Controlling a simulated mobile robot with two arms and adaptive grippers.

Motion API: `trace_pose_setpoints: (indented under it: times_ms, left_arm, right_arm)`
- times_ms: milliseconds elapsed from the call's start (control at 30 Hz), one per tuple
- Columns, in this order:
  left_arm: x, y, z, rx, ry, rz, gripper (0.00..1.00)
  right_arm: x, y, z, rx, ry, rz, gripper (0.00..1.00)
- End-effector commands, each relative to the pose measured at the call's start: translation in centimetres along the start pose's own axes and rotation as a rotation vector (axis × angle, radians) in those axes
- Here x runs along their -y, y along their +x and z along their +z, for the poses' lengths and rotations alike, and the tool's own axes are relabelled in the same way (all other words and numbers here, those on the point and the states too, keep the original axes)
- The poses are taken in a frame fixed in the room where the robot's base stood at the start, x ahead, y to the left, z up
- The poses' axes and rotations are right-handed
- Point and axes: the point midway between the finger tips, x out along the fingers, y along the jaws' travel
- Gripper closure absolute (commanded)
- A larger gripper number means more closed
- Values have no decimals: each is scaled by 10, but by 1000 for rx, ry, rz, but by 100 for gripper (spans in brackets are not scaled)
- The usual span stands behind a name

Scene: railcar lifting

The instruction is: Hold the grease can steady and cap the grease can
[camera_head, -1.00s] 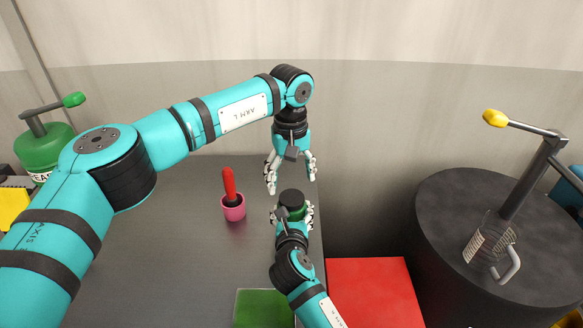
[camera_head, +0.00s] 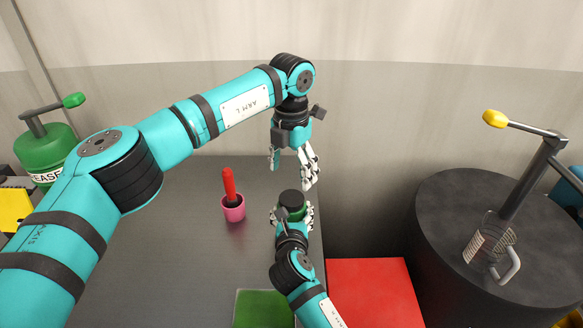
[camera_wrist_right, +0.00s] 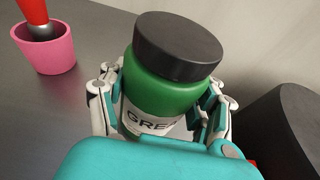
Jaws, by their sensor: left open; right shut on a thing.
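The green grease can (camera_wrist_right: 160,95) stands in my right gripper (camera_head: 291,220), whose fingers are shut around its body. A black cap (camera_wrist_right: 178,47) sits on top of the can; I cannot tell whether it is screwed tight. The cap (camera_head: 291,197) also shows in the head view. My left gripper (camera_head: 293,172) is open and empty, pointing down just above the cap and apart from it. Part of the can's label is hidden by my right gripper in the wrist view.
A pink cup (camera_head: 233,209) with a red-handled tool (camera_head: 229,184) stands left of the can on the dark table (camera_head: 190,255). A green pad (camera_head: 262,308) lies near the front and a red surface (camera_head: 372,290) at right. A black drum (camera_head: 450,215) stands farther right.

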Motion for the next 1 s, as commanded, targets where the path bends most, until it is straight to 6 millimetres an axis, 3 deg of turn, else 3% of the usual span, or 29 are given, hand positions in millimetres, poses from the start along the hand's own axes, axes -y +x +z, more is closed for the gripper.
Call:
trace_pose_setpoints:
  times_ms: [200,667,1000]
  left_arm:
    - [0,-2,0,0,-204,-1,24]
    - [0,0,0,-1,-234,-1,24]
    - [0,46,0,-3,-233,-2,24]
  right_arm:
    - [0,0,0,-1,-1,0,100]
    - [0,0,0,0,-1,0,100]
    - [0,0,0,0,-1,0,100]
